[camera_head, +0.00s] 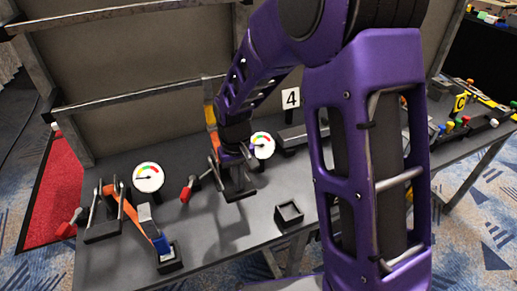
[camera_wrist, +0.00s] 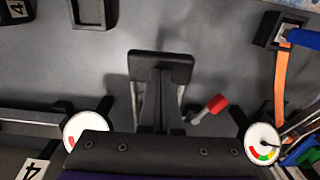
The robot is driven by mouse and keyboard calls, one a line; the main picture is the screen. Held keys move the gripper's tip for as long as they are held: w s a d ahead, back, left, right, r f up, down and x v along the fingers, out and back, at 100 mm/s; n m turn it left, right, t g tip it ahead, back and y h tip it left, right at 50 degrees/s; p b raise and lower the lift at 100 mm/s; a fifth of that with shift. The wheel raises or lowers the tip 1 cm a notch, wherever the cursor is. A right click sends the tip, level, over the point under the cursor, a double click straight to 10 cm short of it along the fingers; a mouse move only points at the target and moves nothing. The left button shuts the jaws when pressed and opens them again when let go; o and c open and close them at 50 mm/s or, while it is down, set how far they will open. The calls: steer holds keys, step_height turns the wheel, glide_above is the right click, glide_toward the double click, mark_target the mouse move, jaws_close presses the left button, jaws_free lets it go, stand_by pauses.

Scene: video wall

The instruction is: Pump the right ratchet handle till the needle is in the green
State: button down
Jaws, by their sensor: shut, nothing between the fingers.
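The right ratchet (camera_head: 238,190) is a dark stand with metal side plates on the bench. Its red-ended handle (camera_head: 187,190) sticks out to the left and also shows in the wrist view (camera_wrist: 217,103). My gripper (camera_head: 236,170) is shut and empty, pointing down over the stand, apart from the red handle end. The right gauge (camera_head: 262,145) is behind my gripper; its needle seems to point left, but is too small to read surely. In the wrist view this gauge (camera_wrist: 86,128) is partly hidden by my gripper's mount.
The left gauge (camera_head: 148,177) has its needle pointing left. The left ratchet's red handle (camera_head: 70,222) and an orange strap with a blue-handled part (camera_head: 160,244) stand left. A 4 sign (camera_head: 291,98) stands behind.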

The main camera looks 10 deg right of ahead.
steer(key=shift+f+b, duration=2.45)
steer(key=shift+f, duration=1.45)
step_height(320, 180, up, 11)
steer(key=p, duration=0.8)
steer(key=shift+f, duration=0.25)
steer(key=shift+f, duration=0.1)
stand_by(0.5)
